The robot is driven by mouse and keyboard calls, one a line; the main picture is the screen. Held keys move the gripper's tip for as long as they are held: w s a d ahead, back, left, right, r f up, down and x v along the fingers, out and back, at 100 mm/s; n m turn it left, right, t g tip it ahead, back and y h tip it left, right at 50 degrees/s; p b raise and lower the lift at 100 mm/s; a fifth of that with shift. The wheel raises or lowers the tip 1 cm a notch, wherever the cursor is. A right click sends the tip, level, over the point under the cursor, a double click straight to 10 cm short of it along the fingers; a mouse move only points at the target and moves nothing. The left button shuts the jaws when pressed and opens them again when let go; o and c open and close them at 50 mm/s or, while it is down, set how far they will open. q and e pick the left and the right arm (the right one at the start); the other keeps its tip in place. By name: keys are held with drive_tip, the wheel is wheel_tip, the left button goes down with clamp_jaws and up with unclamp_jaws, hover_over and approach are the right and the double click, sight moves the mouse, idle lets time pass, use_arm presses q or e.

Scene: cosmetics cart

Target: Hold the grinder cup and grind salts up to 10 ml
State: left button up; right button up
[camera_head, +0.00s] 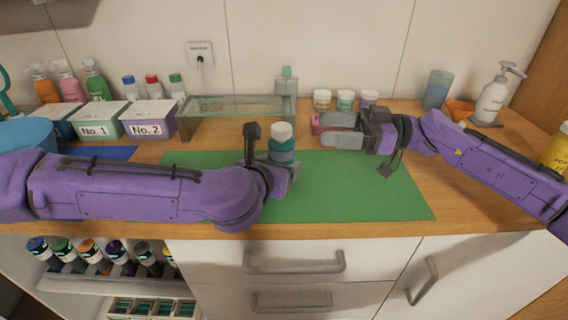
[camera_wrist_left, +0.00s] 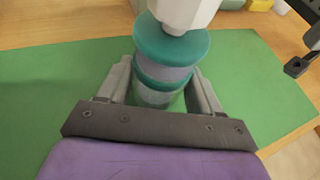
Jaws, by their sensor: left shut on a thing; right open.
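The grinder cup (camera_head: 282,146) stands upright on the green mat (camera_head: 370,185), with a teal body and a white top. My left gripper (camera_head: 280,165) is shut around its lower body. In the left wrist view the grinder (camera_wrist_left: 172,45) sits between the two fingers of my left gripper (camera_wrist_left: 165,90), with teal bands, a greyish clear section and a white cap. My right gripper (camera_head: 335,132) is open and empty, to the right of the grinder over the mat's back edge. The salt level inside the cup cannot be made out.
A glass-topped stand (camera_head: 235,105) is behind the mat. Boxes marked No. 1 (camera_head: 97,120) and No. 2 (camera_head: 150,118) stand at the left. Several small jars (camera_head: 345,99) line the wall, and a white pump bottle (camera_head: 493,98) is at the right. The mat's right part is clear.

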drive_tip(key=n+g, duration=0.1)
drive_tip(key=g, duration=0.2)
approach(271, 143)
wheel_tip(271, 143, up, 2)
drive_tip(key=w+a, duration=0.2)
drive_tip(key=w, duration=0.1)
drive_tip(key=s+a+n+g, duration=0.1)
drive_tip(key=a, duration=0.1)
drive_tip(key=s+a+n+g, duration=0.1)
drive_tip(key=a, duration=0.2)
drive_tip(key=s+a+n+g, duration=0.1)
drive_tip(key=s+a, duration=0.1)
drive_tip(key=a, duration=0.1)
drive_tip(key=shift+r+n+g+h, duration=0.3)
drive_tip(key=shift+r+g+h, duration=0.1)
drive_tip(key=c, duration=1)
